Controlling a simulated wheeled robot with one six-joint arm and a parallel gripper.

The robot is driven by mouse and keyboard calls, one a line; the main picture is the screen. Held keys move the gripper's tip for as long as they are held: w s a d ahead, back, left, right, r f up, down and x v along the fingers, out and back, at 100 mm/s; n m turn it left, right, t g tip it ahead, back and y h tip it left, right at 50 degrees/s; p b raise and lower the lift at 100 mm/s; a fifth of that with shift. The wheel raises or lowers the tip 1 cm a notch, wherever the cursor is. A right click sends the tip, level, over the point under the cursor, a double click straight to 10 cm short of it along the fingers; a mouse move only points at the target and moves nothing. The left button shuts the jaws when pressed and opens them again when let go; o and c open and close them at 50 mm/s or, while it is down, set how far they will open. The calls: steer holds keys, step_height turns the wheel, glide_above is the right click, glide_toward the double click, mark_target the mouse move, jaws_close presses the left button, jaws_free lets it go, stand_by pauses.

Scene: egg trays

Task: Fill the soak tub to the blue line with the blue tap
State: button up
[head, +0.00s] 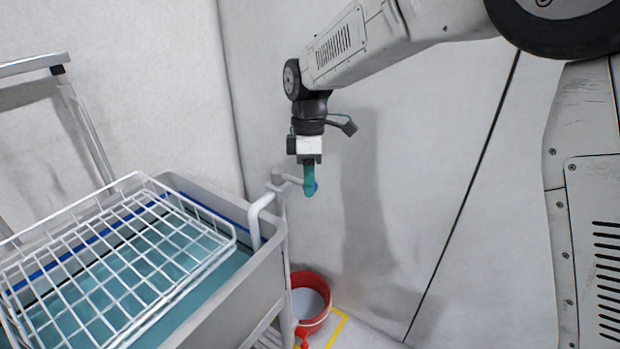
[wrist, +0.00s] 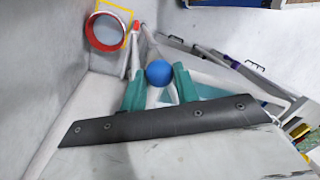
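The grey soak tub (head: 268,262) stands at the left and holds teal water (head: 228,268). A blue line (head: 215,206) runs along its inner wall, and the water surface lies below it. A white pipe (head: 256,218) arches over the tub's right rim. The tap's blue knob (head: 316,186) is partly hidden behind my gripper (head: 309,192) in the head view. In the wrist view the round blue knob (wrist: 158,73) sits between the two teal fingers of my gripper (wrist: 160,72). The fingers are apart, with a narrow gap seeming to show beside the knob. I see no water stream.
A white wire rack (head: 140,178) lies across the tub's top. A red bucket (head: 322,318) stands on the floor beside the tub within yellow tape (head: 338,325), with a red handle (head: 302,335) near it. White walls stand close behind.

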steer(key=o, duration=0.4)
steer(key=shift+w, duration=0.15)
steer(key=shift+w+a+r, duration=0.1)
steer(key=shift+w+r, duration=0.15)
steer(key=shift+r, duration=1.05)
steer(key=shift+w+d+r, duration=0.1)
steer(key=shift+w+r, duration=0.15)
steer(key=shift+r, duration=1.05)
steer(key=shift+w+a+r, duration=0.1)
steer(key=shift+w+r, duration=0.15)
steer(key=shift+r, duration=1.05)
